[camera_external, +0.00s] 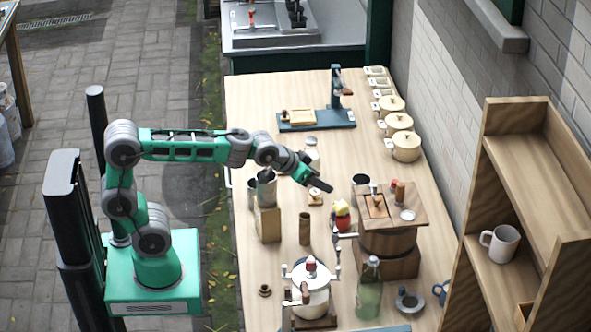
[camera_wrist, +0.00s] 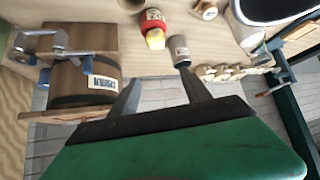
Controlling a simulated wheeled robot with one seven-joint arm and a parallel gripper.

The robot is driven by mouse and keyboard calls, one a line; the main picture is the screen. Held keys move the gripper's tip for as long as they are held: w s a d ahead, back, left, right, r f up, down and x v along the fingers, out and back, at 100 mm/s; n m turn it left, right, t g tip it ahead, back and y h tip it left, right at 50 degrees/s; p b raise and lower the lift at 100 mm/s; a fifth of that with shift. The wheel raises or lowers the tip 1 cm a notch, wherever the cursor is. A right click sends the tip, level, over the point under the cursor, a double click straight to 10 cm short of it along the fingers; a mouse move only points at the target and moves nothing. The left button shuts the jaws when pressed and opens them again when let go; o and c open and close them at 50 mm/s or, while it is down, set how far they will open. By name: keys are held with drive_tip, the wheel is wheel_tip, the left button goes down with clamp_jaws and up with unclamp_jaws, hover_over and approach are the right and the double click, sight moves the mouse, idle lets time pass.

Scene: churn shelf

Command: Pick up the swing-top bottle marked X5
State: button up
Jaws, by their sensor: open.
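A green glass bottle (camera_external: 369,290) stands upright at the front right of the table. A pale, clear bottle (camera_external: 312,153) stands farther back, partly hidden by my arm. No X5 mark is legible on either, and I cannot tell which is the swing-top bottle so marked. My gripper (camera_external: 321,186) is above the middle of the table, in front of the pale bottle and well behind the green one. In the wrist view my gripper (camera_wrist: 160,92) has its two fingers apart with nothing held between them. Neither bottle is clearly identifiable in the wrist view.
A wooden barrel churn (camera_external: 388,240) stands right of a red and yellow item (camera_external: 341,214). A white churn (camera_external: 311,288) stands left of the green bottle. A wooden shelf (camera_external: 515,110) with a mug (camera_external: 500,243) rises at right. Lidded pots (camera_external: 406,146) line the back right edge.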

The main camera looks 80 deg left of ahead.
wheel_tip(320, 180, up, 12)
drive_tip(key=d, duration=0.1)
drive_tip(key=m+t+h+p, duration=0.2)
drive_tip(key=m+h+p, duration=0.5)
drive_tip(key=m+h, duration=0.55)
approach(369, 260)
wheel_tip(369, 260, up, 8)
drive_tip(key=w+a, duration=0.1)
drive_tip(key=w, duration=0.1)
wheel_tip(369, 260, down, 10)
drive_tip(key=shift+m, duration=0.25)
drive_tip(key=x, duration=0.2)
drive_tip(key=p+x, duration=0.1)
drive_tip(key=x, duration=0.2)
drive_tip(key=p+x, duration=0.1)
drive_tip(key=x, duration=0.2)
drive_tip(key=shift+s+d+f, duration=0.15)
drive_tip(key=shift+s+d, duration=0.05)
drive_tip(key=shift+d, duration=0.3)
drive_tip(key=shift+a, duration=0.1)
clamp_jaws()
